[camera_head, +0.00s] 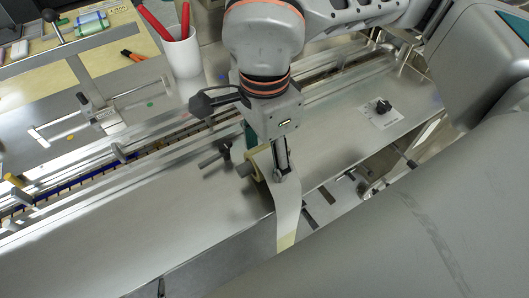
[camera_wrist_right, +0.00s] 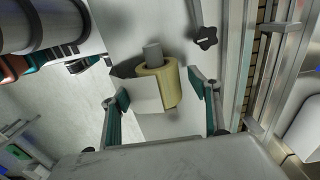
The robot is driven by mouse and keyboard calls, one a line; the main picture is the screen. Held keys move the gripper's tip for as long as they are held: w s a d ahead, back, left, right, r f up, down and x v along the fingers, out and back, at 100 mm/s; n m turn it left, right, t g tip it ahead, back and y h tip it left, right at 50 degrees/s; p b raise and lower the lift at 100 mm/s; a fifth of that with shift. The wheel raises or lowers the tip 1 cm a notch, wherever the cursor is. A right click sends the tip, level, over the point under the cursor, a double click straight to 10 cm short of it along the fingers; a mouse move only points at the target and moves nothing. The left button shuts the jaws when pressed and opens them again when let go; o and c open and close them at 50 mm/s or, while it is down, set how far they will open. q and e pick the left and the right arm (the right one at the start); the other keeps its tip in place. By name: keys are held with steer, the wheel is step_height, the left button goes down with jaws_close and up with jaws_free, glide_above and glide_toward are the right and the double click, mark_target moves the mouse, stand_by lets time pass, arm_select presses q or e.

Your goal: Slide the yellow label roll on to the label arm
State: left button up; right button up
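The yellow label roll (camera_head: 253,168) is at the front edge of the steel deck in the head view, partly hidden by my right gripper (camera_head: 266,156). In the right wrist view the yellow label roll (camera_wrist_right: 172,88) surrounds a grey peg (camera_wrist_right: 152,55), which sticks out of its core and seems to be the label arm. How far along the peg the roll sits is unclear. A pale label strip (camera_head: 287,215) hangs from the roll over the deck edge. My right gripper (camera_wrist_right: 160,93) is open, with fingers on either side of the roll. My left gripper is out of view.
A black knob (camera_wrist_right: 207,39) on a rod stands close to the roll. Metal rails (camera_head: 130,158) run behind the deck. A white cup (camera_head: 181,52) with red-handled tools stands at the back. A large grey panel (camera_head: 400,220) fills the front right. The deck's left part is clear.

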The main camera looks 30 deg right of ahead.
step_height(320, 180, up, 12)
stand_by(0.8)
stand_by(0.4)
